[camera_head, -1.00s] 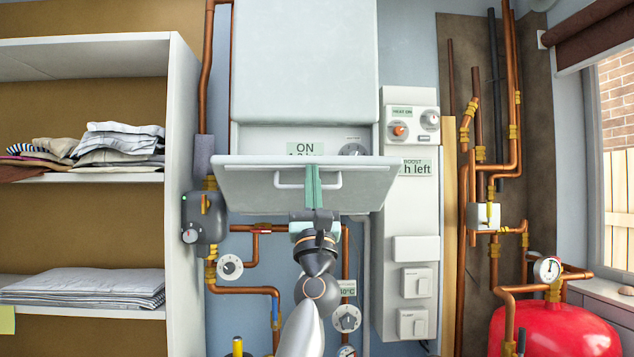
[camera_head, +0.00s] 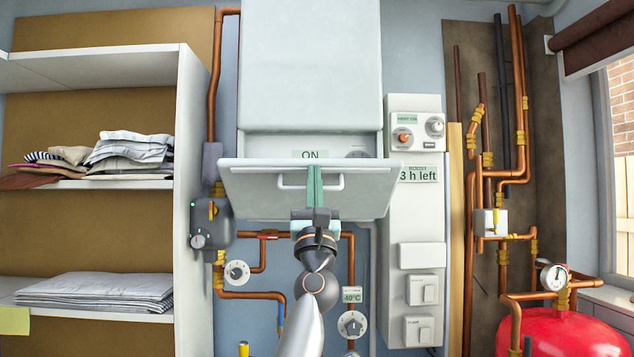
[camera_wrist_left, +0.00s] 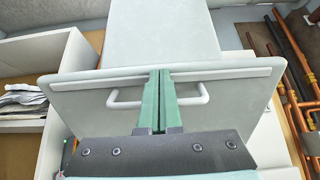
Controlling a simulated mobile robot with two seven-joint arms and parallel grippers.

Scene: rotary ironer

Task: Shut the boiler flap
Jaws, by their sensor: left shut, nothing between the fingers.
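The boiler (camera_head: 310,65) is a white box on the wall. Its flap (camera_head: 250,192) is a pale panel with a bar handle (camera_head: 338,183), tilted out below the boiler and partly covering the control strip with the ON label. My left gripper (camera_head: 314,172) is shut with nothing between its green fingers. The fingers lie against or just in front of the flap's outer face, at the middle of the handle. In the left wrist view the shut fingers (camera_wrist_left: 160,75) cross the handle (camera_wrist_left: 205,97) and reach the flap's upper edge. Contact is hard to tell. My right gripper is not in view.
A shelf unit (camera_head: 192,130) with folded cloth stands at the left. A control panel (camera_head: 418,220) with dials and switches is right of the flap. Copper pipes (camera_head: 470,200) and a red tank (camera_head: 560,335) are further right. Valves and dials sit below the flap.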

